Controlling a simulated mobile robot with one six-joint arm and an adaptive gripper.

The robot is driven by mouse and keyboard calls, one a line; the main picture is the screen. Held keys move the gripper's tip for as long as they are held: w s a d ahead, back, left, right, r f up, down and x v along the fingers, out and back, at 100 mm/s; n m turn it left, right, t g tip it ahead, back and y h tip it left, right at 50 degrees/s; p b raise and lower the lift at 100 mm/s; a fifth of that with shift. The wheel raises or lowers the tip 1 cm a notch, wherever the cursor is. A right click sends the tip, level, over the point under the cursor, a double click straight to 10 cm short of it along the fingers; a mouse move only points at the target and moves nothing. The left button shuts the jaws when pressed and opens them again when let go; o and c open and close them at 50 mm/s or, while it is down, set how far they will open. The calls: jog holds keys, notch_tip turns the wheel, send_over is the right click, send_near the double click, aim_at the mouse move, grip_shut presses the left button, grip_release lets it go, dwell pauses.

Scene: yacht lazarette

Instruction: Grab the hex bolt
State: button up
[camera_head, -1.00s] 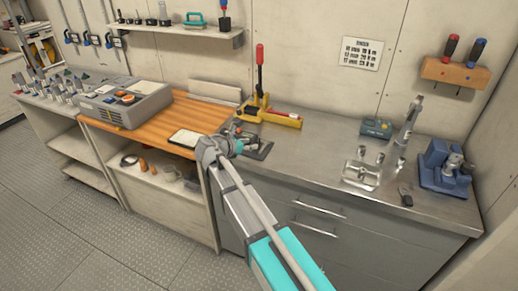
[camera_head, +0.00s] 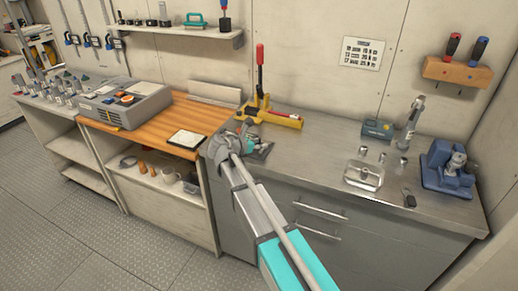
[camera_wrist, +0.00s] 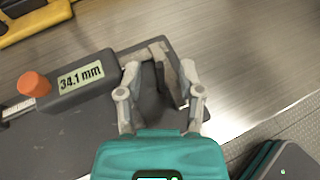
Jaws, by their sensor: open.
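My gripper (camera_wrist: 160,76) is open, its two pale fingers spread above a dark mat (camera_wrist: 75,142) in the wrist view. A digital caliper (camera_wrist: 83,80) reading 34.1 mm lies on the mat, and its jaws reach in between my fingers. A small grey piece (camera_wrist: 158,52) lies at the caliper jaws, between my fingertips. It may be the hex bolt, but I cannot make out a clear head or thread. In the head view my gripper (camera_head: 244,130) is over the left end of the steel counter, and my wrist hides most of what is under it.
A yellow press with a red handle (camera_head: 261,75) stands just behind my gripper. A wooden bench (camera_head: 205,110) with a pale tablet-like pad (camera_head: 187,138) is to the left. A metal tray (camera_head: 364,174) and a blue vise (camera_head: 447,170) stand at the right. The counter's middle is clear.

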jog(key=shift+w+d+f, duration=0.1)
jog(key=shift+d, duration=0.05)
dwell(0.4)
grip_shut()
